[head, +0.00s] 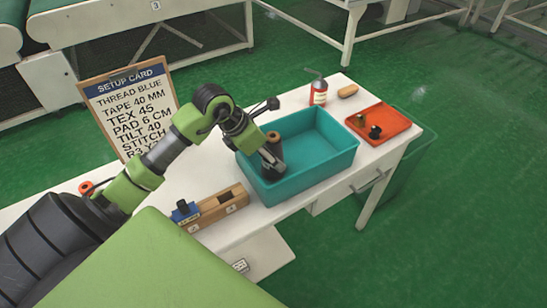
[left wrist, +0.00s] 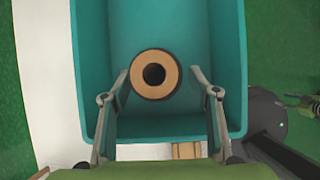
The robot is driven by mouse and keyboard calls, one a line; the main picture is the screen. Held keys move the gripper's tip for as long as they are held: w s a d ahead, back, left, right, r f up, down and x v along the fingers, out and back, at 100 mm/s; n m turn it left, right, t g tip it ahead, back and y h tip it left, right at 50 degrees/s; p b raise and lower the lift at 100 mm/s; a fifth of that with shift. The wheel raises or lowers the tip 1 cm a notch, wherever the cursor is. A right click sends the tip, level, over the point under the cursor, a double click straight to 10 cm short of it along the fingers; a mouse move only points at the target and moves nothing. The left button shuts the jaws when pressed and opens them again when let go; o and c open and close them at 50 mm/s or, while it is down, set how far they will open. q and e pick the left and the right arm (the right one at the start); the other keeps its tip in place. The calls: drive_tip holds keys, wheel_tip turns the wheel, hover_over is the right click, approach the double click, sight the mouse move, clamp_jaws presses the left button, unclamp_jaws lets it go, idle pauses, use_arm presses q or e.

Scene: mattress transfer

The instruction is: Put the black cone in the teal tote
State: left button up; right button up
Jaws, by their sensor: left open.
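The teal tote (head: 316,160) stands on the white table, and its walls fill much of the left wrist view (left wrist: 92,60). The black cone, with a tan ring-shaped top and a dark hole (left wrist: 155,75), stands upright inside the tote. In the head view the cone (head: 273,138) is near the tote's left side, partly covered by my arm. My left gripper (left wrist: 160,78) is open, one finger on each side of the cone with visible gaps. In the head view the gripper (head: 262,149) reaches down into the tote.
An orange tray (head: 397,134) with small spools is right of the tote. A wooden holder (head: 222,206) with a blue item sits in front. A setup card board (head: 128,105) stands at left.

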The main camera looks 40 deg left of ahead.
use_arm(q)
drive_tip(key=v, duration=0.9)
drive_tip(key=shift+b, duration=0.35)
